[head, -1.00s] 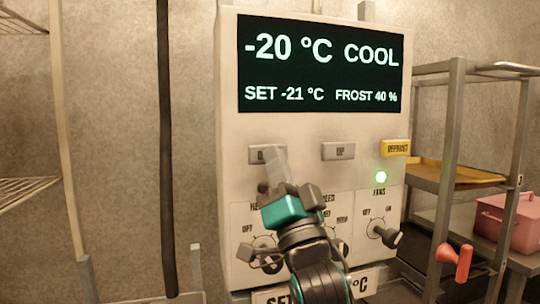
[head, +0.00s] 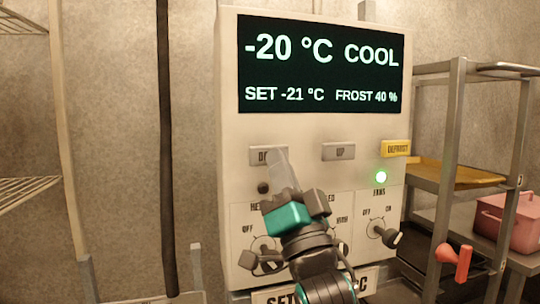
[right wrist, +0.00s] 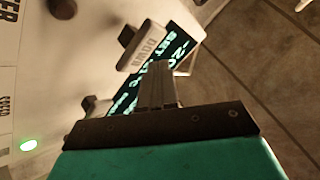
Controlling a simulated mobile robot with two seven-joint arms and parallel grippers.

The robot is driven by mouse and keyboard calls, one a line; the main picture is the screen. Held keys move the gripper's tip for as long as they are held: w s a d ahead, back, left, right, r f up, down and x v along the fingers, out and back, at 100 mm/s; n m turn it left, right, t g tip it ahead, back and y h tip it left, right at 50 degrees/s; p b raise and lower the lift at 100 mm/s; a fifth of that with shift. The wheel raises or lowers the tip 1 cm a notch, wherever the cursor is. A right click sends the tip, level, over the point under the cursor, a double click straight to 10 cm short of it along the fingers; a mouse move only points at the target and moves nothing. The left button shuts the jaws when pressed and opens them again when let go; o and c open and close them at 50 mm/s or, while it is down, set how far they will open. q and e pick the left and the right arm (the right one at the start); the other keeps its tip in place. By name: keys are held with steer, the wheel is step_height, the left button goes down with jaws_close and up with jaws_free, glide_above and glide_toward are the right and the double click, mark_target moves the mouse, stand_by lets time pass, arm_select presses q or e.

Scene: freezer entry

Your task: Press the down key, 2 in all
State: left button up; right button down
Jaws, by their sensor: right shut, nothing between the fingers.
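The grey down key (head: 265,155) is on the upper left of the cream control panel (head: 320,130). Its right part is hidden behind my fingertips. In the right wrist view the down key (right wrist: 146,50) stands just past the fingertips; I cannot tell whether they touch it. My right gripper (head: 279,160), teal and dark grey, is shut and empty in front of the key; it also shows in the right wrist view (right wrist: 158,75). The display (head: 320,65) reads -20 °C, COOL, SET -21 °C, FROST 40 %. My left gripper is not in view.
The up key (head: 338,152) and yellow defrost key (head: 396,148) sit to the right. A green lamp (head: 381,177) is lit below. Rotary knobs, including the fans knob (head: 387,235), stick out lower down. A metal rack (head: 450,150) stands right, a dark pipe (head: 167,150) left.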

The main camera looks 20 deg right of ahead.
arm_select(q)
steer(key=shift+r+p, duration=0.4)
arm_select(e)
steer(key=s, duration=0.5)
steer(key=shift+d, duration=0.1)
steer(key=shift+h, duration=0.3)
stand_by(2.0)
